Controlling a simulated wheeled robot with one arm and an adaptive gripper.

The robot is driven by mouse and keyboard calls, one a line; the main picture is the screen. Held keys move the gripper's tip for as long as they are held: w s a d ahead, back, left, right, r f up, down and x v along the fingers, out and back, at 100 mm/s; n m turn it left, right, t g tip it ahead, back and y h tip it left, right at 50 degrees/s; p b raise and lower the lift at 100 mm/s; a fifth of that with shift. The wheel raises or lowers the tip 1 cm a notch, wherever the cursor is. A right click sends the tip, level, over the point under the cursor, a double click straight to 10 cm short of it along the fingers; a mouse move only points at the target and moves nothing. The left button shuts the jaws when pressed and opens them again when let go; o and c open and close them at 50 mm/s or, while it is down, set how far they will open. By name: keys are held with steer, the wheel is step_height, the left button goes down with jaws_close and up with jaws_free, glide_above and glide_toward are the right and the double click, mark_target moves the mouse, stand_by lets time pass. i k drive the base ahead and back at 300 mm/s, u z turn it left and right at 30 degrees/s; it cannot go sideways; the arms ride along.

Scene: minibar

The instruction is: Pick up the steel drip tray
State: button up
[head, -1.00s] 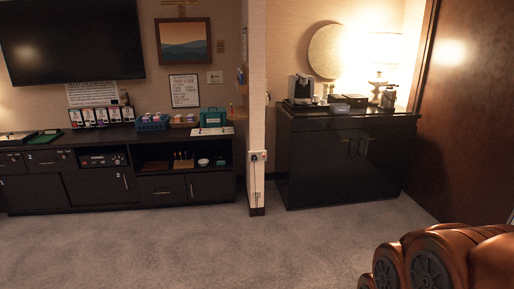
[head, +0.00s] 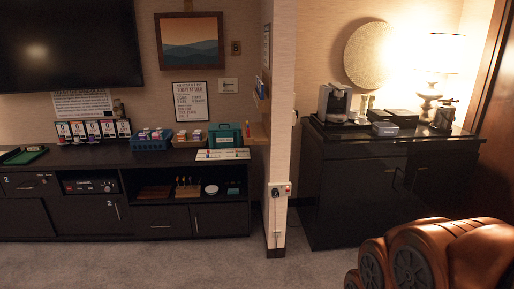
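A steel drip tray cannot be made out for certain from this distance. A coffee machine (head: 335,101) stands on the dark right-hand cabinet (head: 352,187), with a low dark base under it. Small, pale, unclear shapes lie just to its right. A grey box (head: 385,129) and a dark box (head: 402,117) sit further along the same top. My gripper is not in view.
A wall end (head: 279,150) separates this cabinet from the long left sideboard (head: 85,217), which holds baskets, a teal case and cards. Grey carpet (head: 190,265) is open in front.

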mark_target(335, 120)
steer(key=z, duration=0.1)
steer(key=i, duration=1.7)
steer(key=z, duration=0.25)
steer(key=i, duration=2)
steer(key=z, duration=0.05)
